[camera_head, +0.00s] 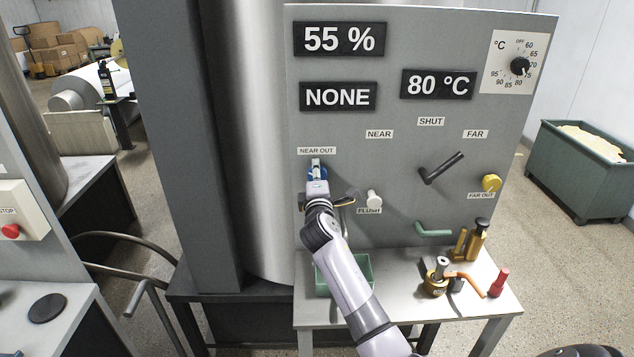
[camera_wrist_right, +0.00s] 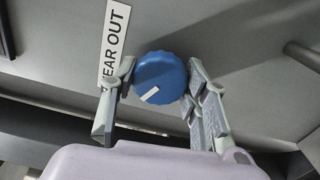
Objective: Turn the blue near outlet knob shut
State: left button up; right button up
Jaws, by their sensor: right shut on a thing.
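The blue near outlet knob (camera_wrist_right: 160,75) sits on the grey panel beside the "NEAR OUT" label (camera_wrist_right: 113,45). A white mark shows on its face. My right gripper (camera_wrist_right: 160,84) has its two fingers on either side of the knob and is shut on it. In the head view my right arm reaches up to the panel, and the gripper (camera_head: 317,182) mostly hides the knob below the "NEAR OUT" label (camera_head: 316,151). My left gripper is not in view.
The panel (camera_head: 400,215) also carries a white flush knob (camera_head: 374,199), a black lever (camera_head: 441,169) and a yellow far outlet knob (camera_head: 491,183). Below, the bench holds a green tray (camera_head: 364,277), brass fittings (camera_head: 435,280) and a red-handled part (camera_head: 499,283).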

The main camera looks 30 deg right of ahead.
jog(key=m+b, duration=0.1)
jog(key=m, duration=0.2)
jog(key=m+b, duration=0.2)
jog(key=m, duration=0.1)
jog(key=shift+f+m, duration=0.2)
jog(key=shift+m, duration=0.1)
jog(key=m+b, duration=0.1)
jog(key=m, duration=0.4)
jog(key=shift+m+b, duration=0.3)
jog(key=shift+b, duration=0.1)
jog(key=o, duration=1.2)
jog(key=shift+r, duration=0.15)
jog(key=v, duration=0.7)
jog(key=shift+s+a, duration=0.2)
